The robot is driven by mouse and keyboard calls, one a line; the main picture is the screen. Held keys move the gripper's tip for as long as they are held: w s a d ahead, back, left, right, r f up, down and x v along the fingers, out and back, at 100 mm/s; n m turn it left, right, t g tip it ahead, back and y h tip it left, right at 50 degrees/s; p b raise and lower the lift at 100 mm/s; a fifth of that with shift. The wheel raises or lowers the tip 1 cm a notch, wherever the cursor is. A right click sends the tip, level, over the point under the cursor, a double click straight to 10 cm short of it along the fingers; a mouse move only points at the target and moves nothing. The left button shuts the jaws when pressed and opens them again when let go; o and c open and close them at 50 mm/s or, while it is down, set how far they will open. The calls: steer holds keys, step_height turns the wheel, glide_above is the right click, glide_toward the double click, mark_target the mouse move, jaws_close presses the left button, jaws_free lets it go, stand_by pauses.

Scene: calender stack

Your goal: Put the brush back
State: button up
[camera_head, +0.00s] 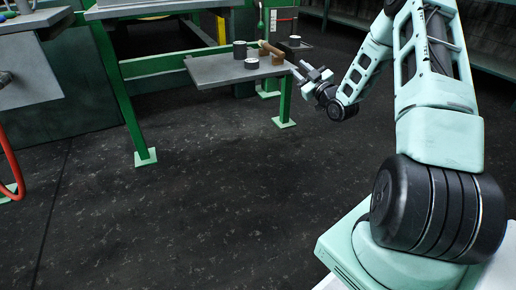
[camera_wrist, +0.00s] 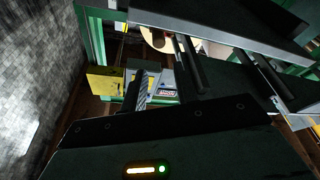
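A brown, brush-like object (camera_head: 271,49) lies at the right back edge of a grey shelf (camera_head: 222,72) in the head view. It is small there, and its bristles cannot be made out. My gripper (camera_head: 297,70) is just to the right of the shelf's right edge, near the brown object. Its two light fingers look apart with nothing visible between them. In the wrist view the dark gripper body fills the bottom, and I cannot make out the brush there.
Dark cylinders with pale tops (camera_head: 240,49) (camera_head: 251,63) stand on the shelf; another (camera_head: 295,41) is behind it. A green leg (camera_head: 285,105) supports the shelf area. A grey machine part (camera_head: 28,70) and red hose (camera_head: 10,160) are at left. The dark floor (camera_head: 220,200) is clear.

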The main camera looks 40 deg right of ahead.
steer(key=w+a+n+g+y, duration=0.1)
steer(key=w+a+g+y, duration=0.15)
steer(key=a, duration=0.75)
steer(key=w+a+g+y, duration=0.1)
steer(key=w+a+g, duration=0.25)
steer(key=a, duration=0.55)
steer(key=s+a+g, duration=0.4)
steer(key=a, duration=1)
steer(key=s+a+f+n+g, duration=0.1)
steer(key=s+a+g, duration=0.3)
steer(key=s+a, duration=0.7)
steer(key=s+a+g, duration=0.2)
steer(key=s+g, duration=0.1)
steer(key=s, duration=1)
steer(key=s+a+g+h, duration=0.1)
steer(key=s+a+g, duration=0.2)
steer(key=s, duration=1)
steer(key=shift+s+r+n+g, duration=0.25)
steer(key=shift+s+n+g, duration=0.15)
steer(key=shift+g, duration=0.1)
steer(key=shift+h, duration=0.25)
